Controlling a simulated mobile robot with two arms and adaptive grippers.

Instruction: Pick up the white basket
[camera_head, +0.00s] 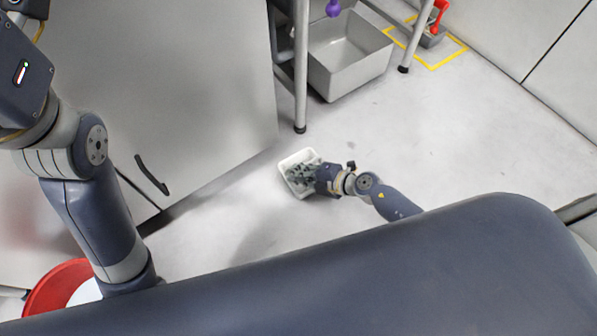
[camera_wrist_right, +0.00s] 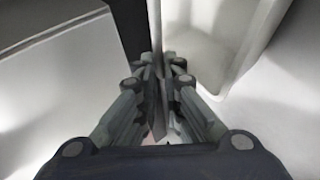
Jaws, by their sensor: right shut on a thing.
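The white basket (camera_head: 286,166) is small and open-topped, low down near the floor beside the grey cabinet in the head view. My right gripper (camera_head: 303,175) reaches it from the right and covers part of it. In the right wrist view the basket (camera_wrist_right: 205,55) fills the upper right, and the fingers of my right gripper (camera_wrist_right: 160,88) are closed on its near wall. Whether the basket touches the floor cannot be told. My left arm shows at the left of the head view, but its gripper is out of sight.
The grey cabinet (camera_head: 160,80) with a dark handle (camera_head: 152,175) stands left of the basket. A table leg (camera_head: 301,70) and a grey bin (camera_head: 348,60) are behind it. A red-rimmed bucket (camera_head: 48,286) is at lower left. The floor to the right is clear.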

